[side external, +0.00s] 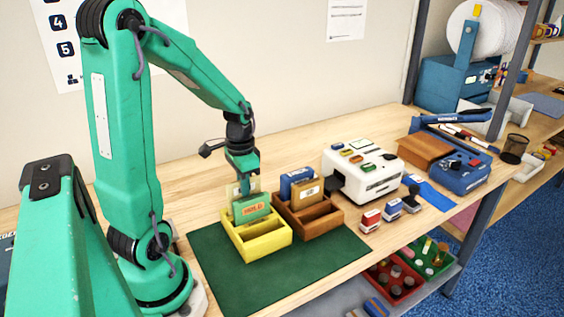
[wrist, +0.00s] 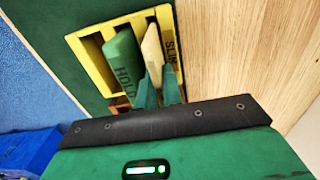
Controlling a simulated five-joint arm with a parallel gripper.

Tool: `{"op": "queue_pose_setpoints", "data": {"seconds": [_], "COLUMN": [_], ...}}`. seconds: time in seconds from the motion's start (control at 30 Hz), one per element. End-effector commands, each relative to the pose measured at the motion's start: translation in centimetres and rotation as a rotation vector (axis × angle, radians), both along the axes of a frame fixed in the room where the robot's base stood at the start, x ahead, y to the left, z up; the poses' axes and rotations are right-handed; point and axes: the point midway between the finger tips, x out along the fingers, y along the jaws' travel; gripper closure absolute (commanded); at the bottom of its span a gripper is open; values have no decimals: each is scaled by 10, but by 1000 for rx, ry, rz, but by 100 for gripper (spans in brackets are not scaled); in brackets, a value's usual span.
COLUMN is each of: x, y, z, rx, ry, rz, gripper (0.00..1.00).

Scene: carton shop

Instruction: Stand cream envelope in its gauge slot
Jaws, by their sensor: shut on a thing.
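My gripper (wrist: 158,92) is shut on the cream envelope (wrist: 152,48), whose upright slab shows between the fingers in the wrist view. In the side view my gripper (side external: 241,163) points down over the rear of the yellow gauge box (side external: 265,246). The cream envelope (side external: 237,191) stands at the back of the box, partly hidden behind a green "HOLD" piece (side external: 251,208). In the wrist view the green piece (wrist: 122,60) leans beside the cream one, inside the yellow box (wrist: 88,58), with a "SLIM" label on the other side. I cannot tell how deep the cream envelope sits.
A brown wooden box (side external: 318,220) stands right beside the yellow one, holding a blue piece (side external: 297,180) and a tan piece (side external: 306,193). A white machine (side external: 365,178) and small stamps (side external: 370,219) are further right. The green mat (side external: 225,275) is clear in front.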

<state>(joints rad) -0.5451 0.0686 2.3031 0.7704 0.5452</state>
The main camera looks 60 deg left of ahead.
Motion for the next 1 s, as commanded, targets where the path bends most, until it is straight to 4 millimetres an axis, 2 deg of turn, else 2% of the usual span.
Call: {"op": "queue_pose_setpoints", "data": {"seconds": [1.0], "x": [0], "y": [0], "z": [-20], "rx": [0], "ry": [0], "rz": [0], "gripper": [100]}}
